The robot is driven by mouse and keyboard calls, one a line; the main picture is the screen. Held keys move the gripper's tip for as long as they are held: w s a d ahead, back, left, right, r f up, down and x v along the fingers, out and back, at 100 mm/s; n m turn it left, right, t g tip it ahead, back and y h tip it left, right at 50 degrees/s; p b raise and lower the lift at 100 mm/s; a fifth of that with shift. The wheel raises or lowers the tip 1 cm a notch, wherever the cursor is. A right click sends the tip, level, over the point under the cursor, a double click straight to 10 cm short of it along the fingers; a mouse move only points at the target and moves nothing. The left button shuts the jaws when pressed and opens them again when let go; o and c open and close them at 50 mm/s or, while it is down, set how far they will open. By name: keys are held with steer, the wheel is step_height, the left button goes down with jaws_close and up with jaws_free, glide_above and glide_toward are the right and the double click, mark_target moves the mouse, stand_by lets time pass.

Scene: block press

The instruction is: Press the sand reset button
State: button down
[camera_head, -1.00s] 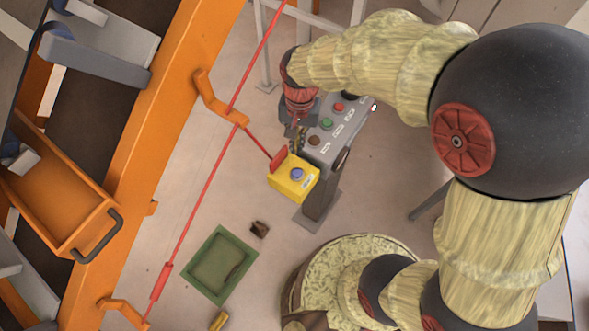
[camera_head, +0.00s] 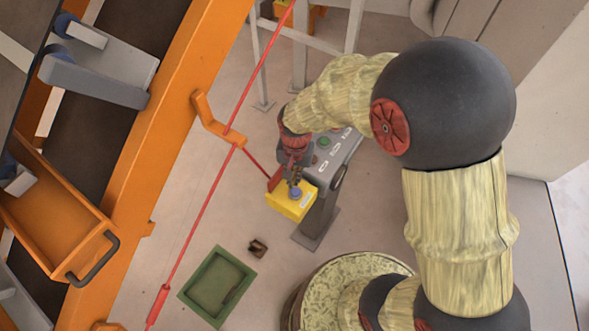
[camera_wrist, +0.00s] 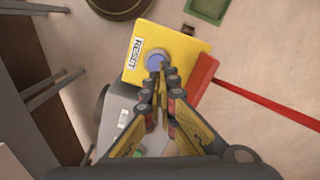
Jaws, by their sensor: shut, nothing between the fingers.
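The yellow reset box (camera_head: 286,207) sits at the near end of a grey control panel on a post. Its blue round button (camera_wrist: 154,63) is on the top face, beside a white label reading RESET (camera_wrist: 136,51). My gripper (camera_wrist: 162,68) is shut and empty. In the wrist view its fingertips lie at the lower right edge of the button and cover a little of it. In the head view my gripper (camera_head: 293,187) is just above the button (camera_head: 295,193). I cannot tell whether the tips touch it.
The grey panel (camera_head: 322,178) with a green button is close under my gripper. A red flag-like piece (camera_wrist: 203,76) on a red cord stands right beside the yellow box. An orange frame (camera_head: 165,130) runs along the left. A green tray (camera_head: 190,292) lies on the floor.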

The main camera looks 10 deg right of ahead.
mark_target(294, 192)
step_height(294, 192, down, 5)
steer(key=shift+r, duration=0.1)
stand_by(0.4)
steer(key=shift+s+f+b, duration=0.25)
steer(key=shift+f+b, duration=0.35)
steer(key=shift+f, duration=0.6)
steer(key=shift+r+p, duration=0.4)
steer(key=shift+r, duration=0.15)
step_height(294, 192, up, 13)
steer(key=p, duration=0.1)
steer(key=shift+w+r+p, duration=0.2)
steer(key=shift+w+p, duration=0.2)
steer(key=shift+w, duration=0.05)
steer(key=shift+d, duration=0.1)
